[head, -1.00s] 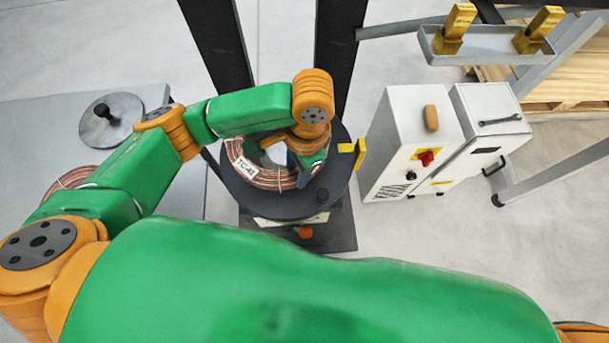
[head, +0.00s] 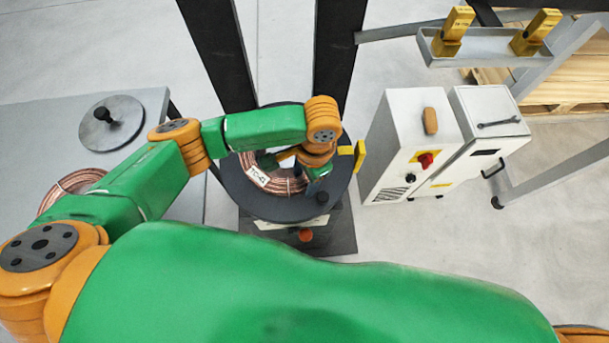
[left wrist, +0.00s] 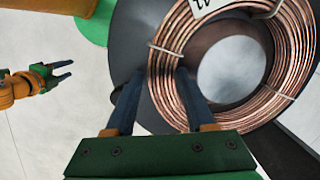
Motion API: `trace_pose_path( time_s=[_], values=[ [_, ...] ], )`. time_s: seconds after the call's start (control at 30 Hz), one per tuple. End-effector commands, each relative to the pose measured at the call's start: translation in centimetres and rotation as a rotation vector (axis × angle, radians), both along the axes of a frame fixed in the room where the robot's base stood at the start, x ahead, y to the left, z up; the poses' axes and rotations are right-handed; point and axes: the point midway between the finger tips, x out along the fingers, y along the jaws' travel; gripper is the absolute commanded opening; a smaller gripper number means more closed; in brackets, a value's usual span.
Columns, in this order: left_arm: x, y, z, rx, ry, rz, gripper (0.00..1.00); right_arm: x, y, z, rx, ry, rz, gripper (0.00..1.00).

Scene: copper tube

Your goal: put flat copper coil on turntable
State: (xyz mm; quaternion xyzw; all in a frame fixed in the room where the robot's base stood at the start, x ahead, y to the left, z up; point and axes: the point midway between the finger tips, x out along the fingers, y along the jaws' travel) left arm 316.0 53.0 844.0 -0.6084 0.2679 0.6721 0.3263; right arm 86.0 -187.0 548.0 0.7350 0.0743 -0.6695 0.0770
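The flat copper coil (head: 286,186), with a white tag, shows over the dark round turntable (head: 237,196). It also shows in the left wrist view (left wrist: 165,55). My left gripper (head: 317,186) is shut on the right side of the coil's ring. In the left wrist view my left gripper (left wrist: 158,82) has one finger outside the ring and one at its inner edge. I cannot tell whether the coil touches the turntable or hangs just above it. My right gripper (left wrist: 66,70) shows only in the left wrist view, with its fingers apart and empty.
A second coil (head: 72,185) and a grey disc with a black knob (head: 110,125) are on the grey table (head: 150,200) at left. A white control cabinet (head: 405,150) stands right of the turntable. Dark posts (head: 338,60) rise behind it. A tray (head: 480,52) holds yellow blocks.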

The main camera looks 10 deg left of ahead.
Motion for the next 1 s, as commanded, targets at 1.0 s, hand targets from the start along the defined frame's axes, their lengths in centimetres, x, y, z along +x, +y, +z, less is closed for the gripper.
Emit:
trace_pose_path(
  time_s=[1.0],
  values=[
    [0.6, -1.4, 12.1, 0.000, 0.001, 0.001, 0.55, 0.0, -0.2, 1.4, -0.003, 0.000, 0.001, 0.50]
  ],
)
